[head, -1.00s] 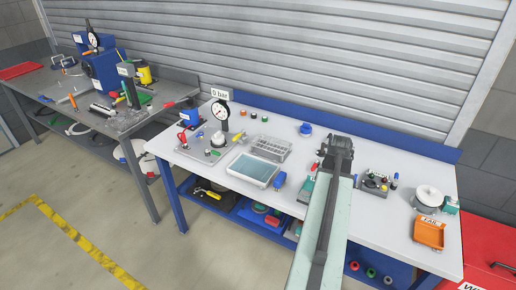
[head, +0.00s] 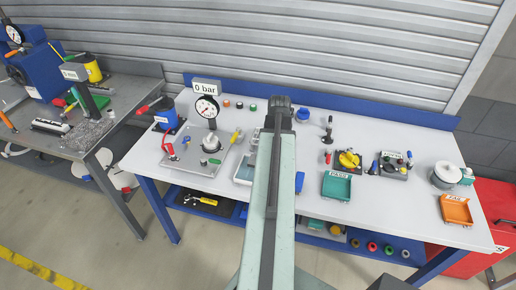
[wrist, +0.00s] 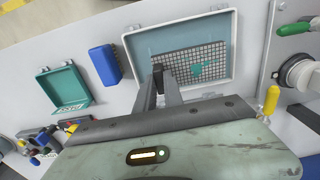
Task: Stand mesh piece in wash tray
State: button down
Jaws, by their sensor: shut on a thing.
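In the wrist view, my gripper (wrist: 158,75) is shut on the near left corner of the mesh piece (wrist: 208,54), a dark grid sheet with a teal spot on it. The mesh is over the inside of the wash tray (wrist: 232,35), a pale rectangular tray with blue-grey liquid or floor. I cannot tell whether the mesh touches the tray bottom or how far it is tilted. In the head view, my arm covers most of the wash tray (head: 240,176), and the mesh and my fingertips are hidden.
A blue block (wrist: 105,64) lies beside the tray, with a teal tray (wrist: 62,87) beyond it. The gauge stand (head: 207,106) and its plate with a yellow-handled tool stand left of the tray in the head view. An orange tray (head: 457,210) sits at the right end.

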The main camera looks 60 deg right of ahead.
jog(key=shift+d, duration=0.1)
jog(key=shift+s+r, duration=0.1)
jog(key=shift+s, duration=0.1)
jog(key=shift+w, duration=0.25)
notch_tip(320, 180, down, 5)
jog(key=b, duration=0.5)
jog(key=shift+s, duration=0.1)
dwell(1.0)
jog(key=shift+f+b, duration=0.5)
jog(key=shift+f+b, duration=0.45)
jog(key=shift+f, duration=0.05)
jog(key=shift+r, duration=0.1)
jog(key=c, duration=1.4)
grip_release()
